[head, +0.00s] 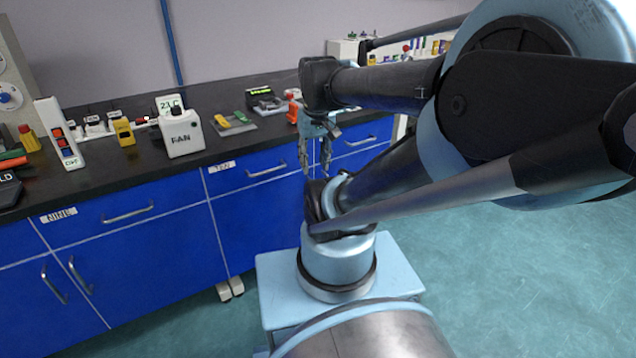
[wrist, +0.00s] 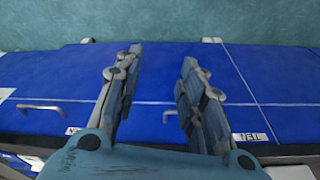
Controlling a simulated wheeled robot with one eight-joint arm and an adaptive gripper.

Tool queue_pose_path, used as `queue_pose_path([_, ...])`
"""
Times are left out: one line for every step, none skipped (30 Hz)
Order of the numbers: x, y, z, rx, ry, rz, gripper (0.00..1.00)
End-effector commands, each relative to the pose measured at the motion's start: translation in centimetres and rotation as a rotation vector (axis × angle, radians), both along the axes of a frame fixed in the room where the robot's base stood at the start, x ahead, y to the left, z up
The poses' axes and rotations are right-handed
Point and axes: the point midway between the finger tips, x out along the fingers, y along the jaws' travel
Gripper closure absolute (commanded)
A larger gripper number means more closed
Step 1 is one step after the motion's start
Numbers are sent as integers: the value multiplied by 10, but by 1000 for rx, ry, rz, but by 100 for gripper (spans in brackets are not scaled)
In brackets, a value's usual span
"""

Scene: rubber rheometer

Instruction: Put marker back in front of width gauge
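My gripper (head: 316,168) hangs fingers down in front of the blue cabinets, near the counter's front edge. In the wrist view my gripper (wrist: 160,72) has its two fingers well apart with nothing between them. I cannot pick out the marker for certain. Red and green stick-like items (head: 12,158) lie at the far left of the counter, cut by the picture edge. I cannot tell which thing is the width gauge. A small dark device with a green display (head: 265,99) stands toward the back of the counter.
An orange-red item (head: 292,108) stands close to my arm. Open floor (head: 510,290) lies right.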

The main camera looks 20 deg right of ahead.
Motion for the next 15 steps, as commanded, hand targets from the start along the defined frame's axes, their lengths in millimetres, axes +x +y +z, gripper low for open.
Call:
queue_pose_path([-11, 0, -13, 2, -7, -8, 63])
queue_pose_path([-16, 0, -19, 2, -11, -14, 63])
queue_pose_path([-22, 0, -27, 3, -15, -21, 63])
queue_pose_path([-25, 0, -32, 4, -18, -25, 63])
queue_pose_path([-29, 0, -36, 5, -21, -29, 63])
queue_pose_path([-32, -2, -41, 5, -23, -34, 63])
queue_pose_path([-34, -3, -44, 6, -25, -37, 63])
queue_pose_path([-36, -3, -47, 6, -26, -39, 63])
queue_pose_path([-38, -3, -49, 7, -28, -41, 63])
queue_pose_path([-39, -3, -50, 7, -29, -42, 63])
queue_pose_path([-39, -3, -51, 7, -29, -43, 63])
queue_pose_path([-40, -3, -52, 7, -30, -44, 63])
queue_pose_path([-40, -3, -52, 7, -30, -44, 63])
queue_pose_path([-40, -3, -52, 7, -30, -44, 63])
queue_pose_path([-40, -3, -52, 7, -30, -44, 63])
